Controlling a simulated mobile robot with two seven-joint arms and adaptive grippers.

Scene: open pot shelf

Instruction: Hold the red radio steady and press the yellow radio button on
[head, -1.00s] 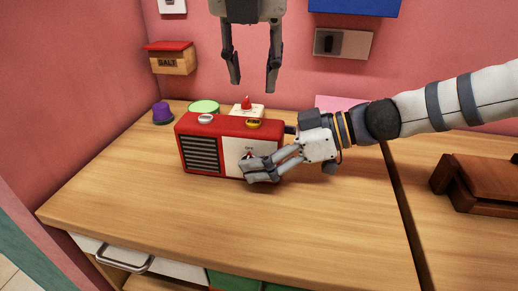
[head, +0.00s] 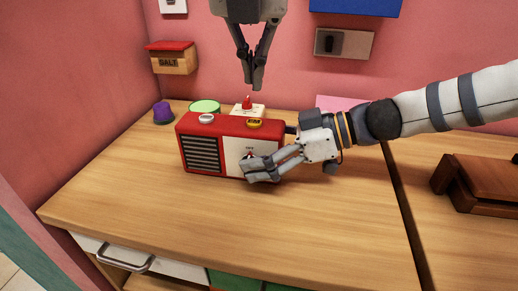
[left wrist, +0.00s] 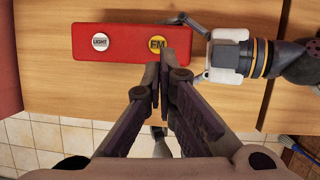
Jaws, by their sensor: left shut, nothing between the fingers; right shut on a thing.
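The red radio (head: 228,125) stands upright on the wooden counter, with a dark speaker grille and a white front panel. Its yellow button (head: 254,123) is on the top at the right; in the left wrist view the button (left wrist: 157,43) reads FM. A white button (head: 206,118) is on the top at the left and reads LIGHT in the left wrist view. My right gripper (head: 262,170) is shut on the radio's right end, with a finger across its front. My left gripper (head: 257,85) is shut and empty, pointing down above the yellow button, apart from it.
Behind the radio are a green round thing (head: 205,106) and a cream box with a red top (head: 247,108). A purple-topped object (head: 162,112) stands at the left. A brown wooden object (head: 480,180) lies at the right. The front of the counter (head: 220,220) is clear.

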